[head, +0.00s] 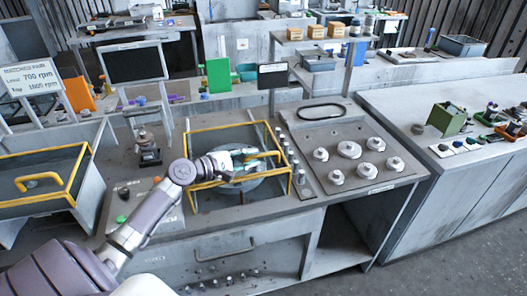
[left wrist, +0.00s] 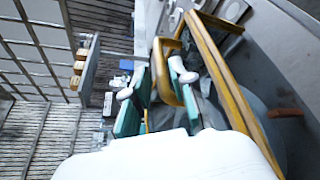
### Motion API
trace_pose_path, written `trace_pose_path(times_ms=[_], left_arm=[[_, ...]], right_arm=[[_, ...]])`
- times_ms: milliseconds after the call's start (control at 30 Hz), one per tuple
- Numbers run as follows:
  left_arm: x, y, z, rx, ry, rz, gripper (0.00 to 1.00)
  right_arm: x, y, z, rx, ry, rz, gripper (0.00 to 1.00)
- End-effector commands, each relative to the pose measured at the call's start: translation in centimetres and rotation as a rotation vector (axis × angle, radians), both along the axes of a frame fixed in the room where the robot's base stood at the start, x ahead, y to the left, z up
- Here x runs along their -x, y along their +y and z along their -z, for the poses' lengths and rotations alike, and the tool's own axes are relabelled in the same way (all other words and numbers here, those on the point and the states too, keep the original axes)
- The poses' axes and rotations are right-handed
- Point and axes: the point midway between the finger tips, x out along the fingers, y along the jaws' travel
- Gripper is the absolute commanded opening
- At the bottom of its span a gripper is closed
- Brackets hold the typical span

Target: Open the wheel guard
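The wheel guard is a yellow-edged frame (head: 222,126) over a round grey wheel (head: 240,184) in the middle bench; the guard looks closed. My left gripper (head: 252,157) is over the guard. In the left wrist view its two teal-padded fingers (left wrist: 164,88) are apart, with the guard's yellow handle (left wrist: 168,58) between them. I cannot tell whether either pad touches the handle. The guard's yellow edge bar (left wrist: 228,75) runs to the right of the fingers. My right gripper is not in view.
Another yellow-framed guard with a handle (head: 40,180) stands at the left. A panel with several round knobs (head: 349,150) lies to the right of the wheel. A dark screen (head: 134,63) and a small vise-like fixture (head: 147,148) stand behind my left arm.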

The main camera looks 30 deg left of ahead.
Motion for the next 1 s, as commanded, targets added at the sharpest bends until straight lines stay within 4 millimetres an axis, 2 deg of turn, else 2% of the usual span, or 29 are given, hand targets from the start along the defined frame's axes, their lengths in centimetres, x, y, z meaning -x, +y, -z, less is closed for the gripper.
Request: trace_pose_path(times_ms=[100,300,667,833,1000], left_arm=[[-2.1,-0.8,0.2,0.004,-0.002,-0.001,0.25],[-4.0,-1.6,0.9,0.001,0.0,-0.001,0.25],[-4.4,-1.8,1.1,0.0,0.0,0.0,0.25],[-4.4,-1.8,1.1,0.0,0.001,0.001,0.0],[-4.4,-1.8,1.1,0.0,0.001,0.001,0.0]], right_arm=[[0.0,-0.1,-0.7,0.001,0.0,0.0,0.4],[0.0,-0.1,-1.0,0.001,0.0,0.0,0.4],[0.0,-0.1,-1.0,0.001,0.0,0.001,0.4],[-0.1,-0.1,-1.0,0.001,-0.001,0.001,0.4],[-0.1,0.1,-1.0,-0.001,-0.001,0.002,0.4]])
